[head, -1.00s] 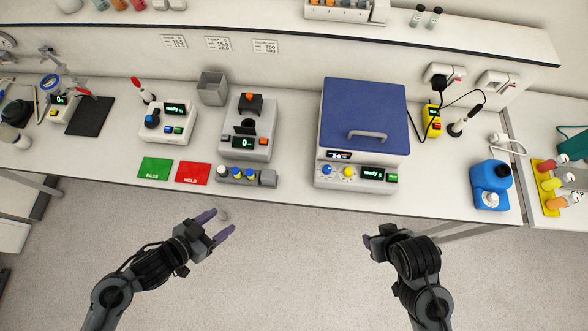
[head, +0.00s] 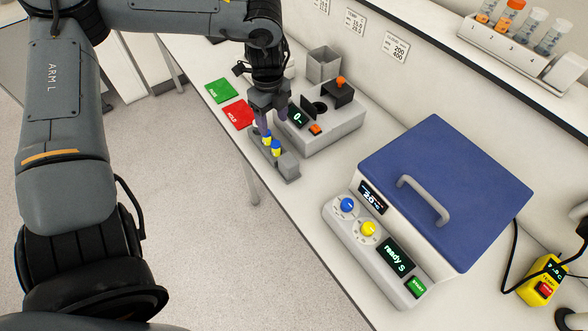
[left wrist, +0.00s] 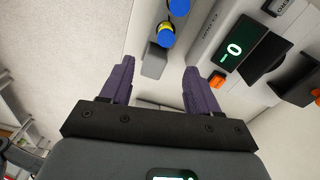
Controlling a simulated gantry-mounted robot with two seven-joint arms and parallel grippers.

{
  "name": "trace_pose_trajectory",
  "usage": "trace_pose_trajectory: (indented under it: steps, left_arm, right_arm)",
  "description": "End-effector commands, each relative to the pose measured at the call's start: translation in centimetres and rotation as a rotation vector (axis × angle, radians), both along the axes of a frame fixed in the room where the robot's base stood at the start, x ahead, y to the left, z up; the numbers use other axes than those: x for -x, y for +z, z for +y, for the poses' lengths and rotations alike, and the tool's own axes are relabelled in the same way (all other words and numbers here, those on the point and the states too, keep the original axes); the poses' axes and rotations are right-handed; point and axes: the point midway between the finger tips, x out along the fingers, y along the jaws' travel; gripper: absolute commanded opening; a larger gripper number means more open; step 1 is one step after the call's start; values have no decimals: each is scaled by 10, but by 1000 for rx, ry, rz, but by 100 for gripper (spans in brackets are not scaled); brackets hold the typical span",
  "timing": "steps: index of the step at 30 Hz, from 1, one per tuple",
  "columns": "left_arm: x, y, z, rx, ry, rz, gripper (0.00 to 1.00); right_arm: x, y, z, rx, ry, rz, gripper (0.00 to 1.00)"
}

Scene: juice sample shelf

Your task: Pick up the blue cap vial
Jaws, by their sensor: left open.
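Two vials with blue caps and yellow bands stand in a small grey rack (head: 288,165) near the bench's front edge. The nearer vial (head: 276,148) and the farther one (head: 267,136) show in the head view. Their blue caps also show in the left wrist view, one (left wrist: 166,36) just beyond the fingertips and one (left wrist: 180,7) at the top edge. My left gripper (head: 267,118) is open and empty, fingers pointing down by the far end of the rack. In the left wrist view its purple fingers (left wrist: 160,68) are spread apart. The far rack end is partly hidden. My right gripper is out of view.
A grey instrument (head: 330,125) with a display stands right beside the rack. A large blue-lidded machine (head: 445,190) fills the bench to the right. Green (head: 221,91) and red (head: 238,114) mats lie left of the rack. An upper shelf holds a tube rack (head: 520,45).

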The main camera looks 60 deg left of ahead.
Motion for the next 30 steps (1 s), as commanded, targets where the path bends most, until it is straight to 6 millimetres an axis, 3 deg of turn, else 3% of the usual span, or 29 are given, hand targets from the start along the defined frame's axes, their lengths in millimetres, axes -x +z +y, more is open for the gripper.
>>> trace_pose_trajectory:
  steps: [1, 6, 15, 25, 30]
  left_arm:
    - [-4, -8, 1, -26, -13, -4, 61]
    - [-6, -15, 1, -43, -22, -9, 61]
    - [-7, -53, 0, -41, -22, -10, 61]
    - [-7, -74, 0, -41, -21, -9, 61]
    - [-9, -95, -1, -41, -21, -8, 61]
  right_arm:
    - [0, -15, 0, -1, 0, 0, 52]
    - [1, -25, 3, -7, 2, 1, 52]
    - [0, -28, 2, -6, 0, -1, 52]
    - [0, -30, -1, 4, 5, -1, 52]
    - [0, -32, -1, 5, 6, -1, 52]
